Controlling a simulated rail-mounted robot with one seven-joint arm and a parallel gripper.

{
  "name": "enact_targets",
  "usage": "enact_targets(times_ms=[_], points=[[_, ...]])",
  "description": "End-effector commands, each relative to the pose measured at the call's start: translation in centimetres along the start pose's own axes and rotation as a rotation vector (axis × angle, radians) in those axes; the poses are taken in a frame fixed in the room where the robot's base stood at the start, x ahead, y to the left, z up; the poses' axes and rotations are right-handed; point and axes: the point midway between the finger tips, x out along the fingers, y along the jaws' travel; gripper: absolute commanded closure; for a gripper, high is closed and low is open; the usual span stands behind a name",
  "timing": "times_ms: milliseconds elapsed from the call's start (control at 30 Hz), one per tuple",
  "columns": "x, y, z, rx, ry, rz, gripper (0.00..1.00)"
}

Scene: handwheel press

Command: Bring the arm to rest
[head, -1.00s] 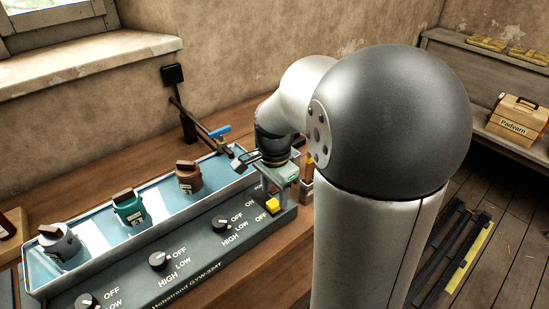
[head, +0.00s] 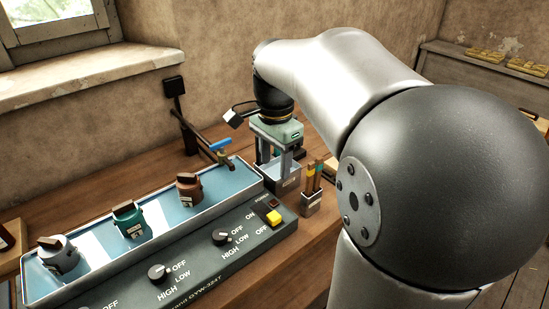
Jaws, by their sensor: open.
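My arm reaches in from the right, its large dark elbow joint low and close to the camera. My gripper (head: 275,162) points down with its two fingers apart, and nothing shows between them. It is beyond the right end of the grey control panel (head: 205,277), in front of or over a small grey labelled box (head: 289,182); I cannot tell if they touch. The yellow switch (head: 273,218) on the panel's right end, between ON and OFF lettering, is clear of the gripper.
A blue-lined tray (head: 98,236) behind the panel holds a grey pot (head: 60,259), a green pot (head: 130,223) and a brown pot (head: 189,189). A small holder (head: 311,203) with upright sticks is right of the gripper.

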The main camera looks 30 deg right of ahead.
Motion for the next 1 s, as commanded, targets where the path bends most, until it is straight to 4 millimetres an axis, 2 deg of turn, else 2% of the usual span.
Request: enact_targets(times_ms=[267, 333, 467, 600, 700, 833, 1000], points=[[0.0, 0.0, 0.0, 0.000, 0.000, 0.000, 0.51], [0.6, 0.5, 0.8, -0.064, -0.001, 0.000, 0.51], [3.5, 2.8, 4.3, -0.371, -0.001, -0.008, 0.51], [7.8, 6.7, 8.7, -0.820, 0.007, -0.021, 0.51], [10.5, 9.4, 10.9, -1.089, 0.015, -0.028, 0.51], [12.7, 11.6, 12.4, -1.305, 0.023, -0.032, 0.51], [13.3, 12.3, 12.8, -1.375, 0.025, -0.033, 0.51]])
